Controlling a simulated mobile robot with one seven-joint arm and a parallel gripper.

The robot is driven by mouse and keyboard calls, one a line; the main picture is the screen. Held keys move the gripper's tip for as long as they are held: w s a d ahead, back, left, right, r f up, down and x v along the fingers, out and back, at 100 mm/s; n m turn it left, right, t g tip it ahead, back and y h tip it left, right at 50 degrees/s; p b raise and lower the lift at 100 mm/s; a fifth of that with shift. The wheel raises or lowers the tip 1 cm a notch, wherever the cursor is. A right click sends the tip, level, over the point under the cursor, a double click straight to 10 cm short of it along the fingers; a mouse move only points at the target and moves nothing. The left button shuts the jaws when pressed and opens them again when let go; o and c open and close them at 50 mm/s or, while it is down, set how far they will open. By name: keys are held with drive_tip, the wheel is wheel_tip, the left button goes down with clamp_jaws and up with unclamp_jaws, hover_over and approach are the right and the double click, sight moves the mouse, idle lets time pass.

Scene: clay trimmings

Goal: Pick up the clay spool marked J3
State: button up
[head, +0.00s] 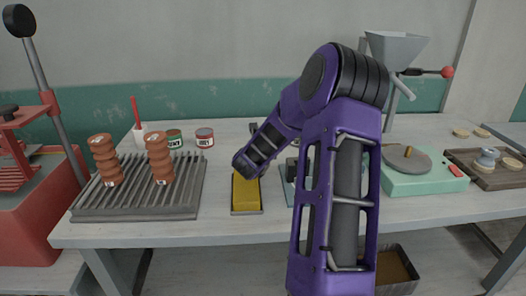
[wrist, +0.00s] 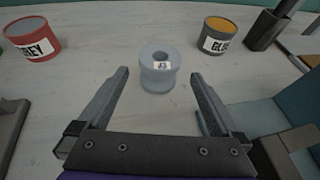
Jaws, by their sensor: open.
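A pale grey-blue spool (wrist: 158,81) stands upright in the wrist view, with a hole in its top and a small white label that seems to read J3. My gripper (wrist: 159,75) is open. Its two fingers reach forward on the left and right of the spool, with a gap on each side, and their tips come about level with it in the picture. Nothing is held. In the head view my purple arm hides the spool and my gripper cannot be made out clearly.
In the wrist view a red tin (wrist: 34,42) stands left and a dark tin (wrist: 214,44) right beyond the spool. A teal object (wrist: 268,115) lies near the right finger. In the head view, brown coils (head: 105,160) stand on a ribbed rack (head: 140,205) beside a yellow block (head: 245,193).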

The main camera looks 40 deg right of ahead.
drive_tip(key=x, duration=0.8)
drive_tip(key=shift+w+d+f, duration=0.15)
drive_tip(key=shift+w+d, duration=0.1)
drive_tip(key=shift+w, duration=0.1)
drive_tip(key=c, duration=1.6)
